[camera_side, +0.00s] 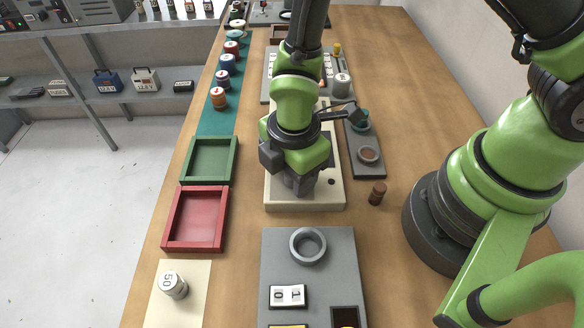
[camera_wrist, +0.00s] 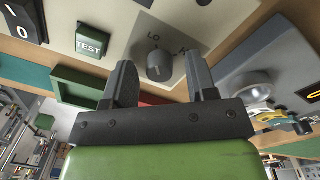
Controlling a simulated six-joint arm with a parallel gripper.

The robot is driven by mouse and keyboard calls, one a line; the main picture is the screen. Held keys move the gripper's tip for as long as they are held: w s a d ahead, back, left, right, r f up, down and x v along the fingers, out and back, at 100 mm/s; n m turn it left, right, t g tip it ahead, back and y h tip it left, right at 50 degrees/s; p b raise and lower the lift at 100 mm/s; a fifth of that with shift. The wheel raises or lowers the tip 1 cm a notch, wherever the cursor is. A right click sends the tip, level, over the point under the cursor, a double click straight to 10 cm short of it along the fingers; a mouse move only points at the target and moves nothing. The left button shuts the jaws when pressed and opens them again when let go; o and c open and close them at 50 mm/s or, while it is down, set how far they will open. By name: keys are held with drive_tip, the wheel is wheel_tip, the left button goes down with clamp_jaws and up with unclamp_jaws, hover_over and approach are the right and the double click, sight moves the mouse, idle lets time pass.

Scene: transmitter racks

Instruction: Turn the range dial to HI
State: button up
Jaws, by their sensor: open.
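The range dial (camera_wrist: 159,65) is a grey round knob on a cream panel (camera_wrist: 120,50), seen between my fingers in the wrist view. An LO label is printed beside it. A second mark by the right finger is too small and partly covered to read. My gripper (camera_wrist: 160,75) is open, with one finger on each side of the dial; I cannot tell whether either touches it. In the side view my gripper (camera_side: 306,186) points down over the cream panel (camera_side: 328,198) and hides the dial.
A green TEST button (camera_wrist: 92,40) and a rocker switch (camera_wrist: 20,20) are near the dial. A green tray (camera_side: 233,160) and a red tray (camera_side: 222,220) lie left. A grey panel with a ring (camera_side: 308,246) is in front. A brown peg (camera_side: 377,193) stands right.

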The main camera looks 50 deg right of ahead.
drive_tip(key=shift+c, duration=0.5)
drive_tip(key=c, duration=0.8)
drive_tip(key=shift+m, duration=0.3)
drive_tip(key=m, duration=0.3)
drive_tip(key=shift+m, duration=0.4)
drive_tip(key=m, duration=0.3)
drive_tip(key=shift+m, duration=0.3)
drive_tip(key=m, duration=0.4)
drive_tip(key=shift+m, duration=2)
